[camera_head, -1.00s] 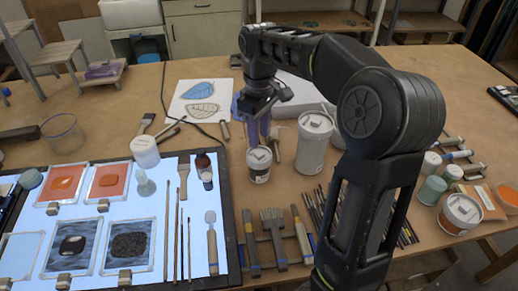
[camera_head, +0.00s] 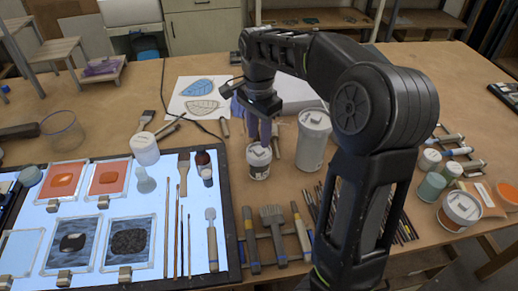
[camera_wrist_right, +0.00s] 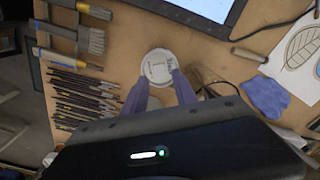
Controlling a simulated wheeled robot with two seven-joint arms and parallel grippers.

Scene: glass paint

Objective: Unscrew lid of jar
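The jar (camera_head: 258,172) is small and white with a label. It stands upright on the wooden table, left of a taller white container. Its round white lid (camera_wrist_right: 158,62) is on it and seen from above in the right wrist view. My right gripper (camera_head: 266,142) points down at the jar, its purple fingertips at about lid height. In the right wrist view the gripper (camera_wrist_right: 160,82) is open, its fingers apart on either side of the lid's near edge. I cannot tell whether they touch it. My left gripper is not in view.
The tall white container (camera_head: 312,150) stands close on the jar's right. A light panel (camera_head: 225,235) with glass tiles and brushes lies to the left. Several brushes and a rack (camera_head: 265,238) lie in front. Leaf drawings (camera_head: 200,90) lie behind.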

